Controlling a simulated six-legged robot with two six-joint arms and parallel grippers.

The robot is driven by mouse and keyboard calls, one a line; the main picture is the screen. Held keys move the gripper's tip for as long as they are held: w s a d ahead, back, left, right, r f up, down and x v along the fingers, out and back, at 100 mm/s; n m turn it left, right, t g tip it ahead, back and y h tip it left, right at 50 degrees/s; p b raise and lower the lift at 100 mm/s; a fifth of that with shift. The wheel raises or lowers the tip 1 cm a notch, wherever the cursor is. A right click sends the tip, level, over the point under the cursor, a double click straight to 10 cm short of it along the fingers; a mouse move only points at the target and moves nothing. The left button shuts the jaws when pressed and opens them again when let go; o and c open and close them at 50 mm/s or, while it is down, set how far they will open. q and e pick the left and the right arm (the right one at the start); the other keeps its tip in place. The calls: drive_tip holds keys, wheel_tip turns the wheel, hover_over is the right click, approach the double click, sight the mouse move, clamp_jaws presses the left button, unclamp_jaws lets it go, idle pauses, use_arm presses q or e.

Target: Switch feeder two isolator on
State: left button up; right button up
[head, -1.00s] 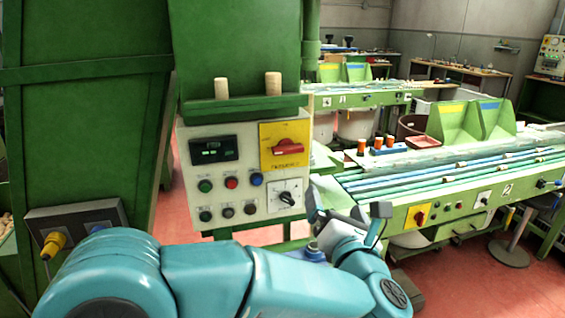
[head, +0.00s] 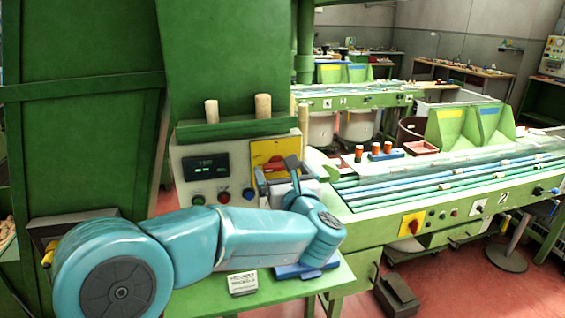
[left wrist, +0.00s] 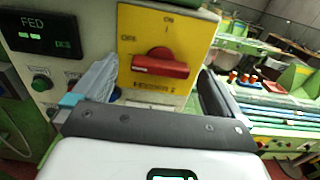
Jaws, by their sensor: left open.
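The isolator is a yellow plate (head: 262,149) with a red rotary handle on the pale control panel. In the left wrist view the red handle (left wrist: 160,66) lies about horizontal, with OFF printed at its left and ON above it. The small label under it is hard to read. My left gripper (head: 278,173) is open in front of the plate. In the left wrist view its fingers (left wrist: 153,88) stand either side of the handle, lower in the picture and apart from it. My right gripper is not in view.
A lit display (head: 207,167) and push buttons (head: 198,199) sit left of the isolator. My left arm hides the panel's lower part. A conveyor bench (head: 450,205) with another yellow-plated red switch (head: 412,224) is at right.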

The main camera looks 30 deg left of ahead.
use_arm(q)
drive_tip(key=shift+w+a, duration=0.25)
drive_tip(key=shift+a, duration=0.15)
drive_tip(key=shift+w+a+f, duration=0.1)
drive_tip(key=shift+w+a, duration=0.05)
drive_tip(key=shift+w, duration=0.15)
drive_tip(key=c, duration=1)
